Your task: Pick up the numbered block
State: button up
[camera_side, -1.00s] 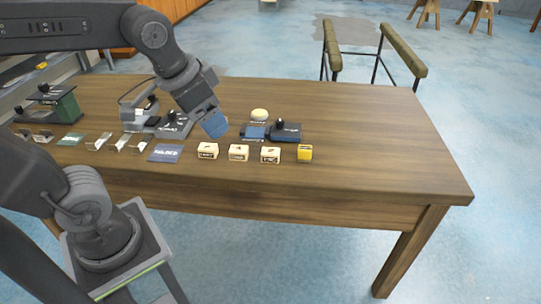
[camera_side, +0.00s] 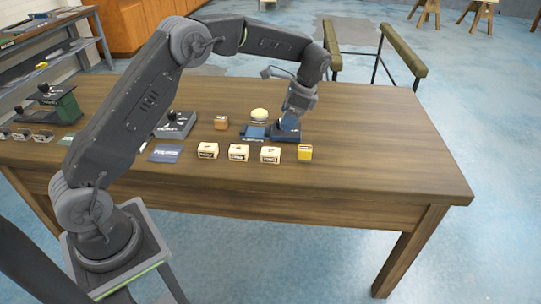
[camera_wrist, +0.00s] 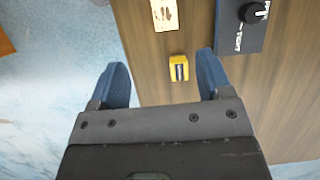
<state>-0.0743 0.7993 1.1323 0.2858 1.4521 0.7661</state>
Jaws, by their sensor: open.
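I cannot read a number on any. In the wrist view, my gripper (camera_wrist: 163,66) is open and empty. A pale block (camera_wrist: 165,12) shows beyond.
The blue device with a black knob (camera_wrist: 228,40) lies close to the right finger. A pale round button (camera_side: 260,114) is behind it. A blue plate (camera_side: 166,153) and a grey device (camera_side: 176,124) lie left. The table's right side (camera_side: 390,150) is clear.

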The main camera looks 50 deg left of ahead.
aim_at(271, 151)
jog(key=x, duration=1.5)
jog(key=shift+w+a+f, duration=0.15)
jog(key=shift+w+f, duration=0.05)
jog(key=shift+w, duration=0.15)
jog(key=c, duration=1)
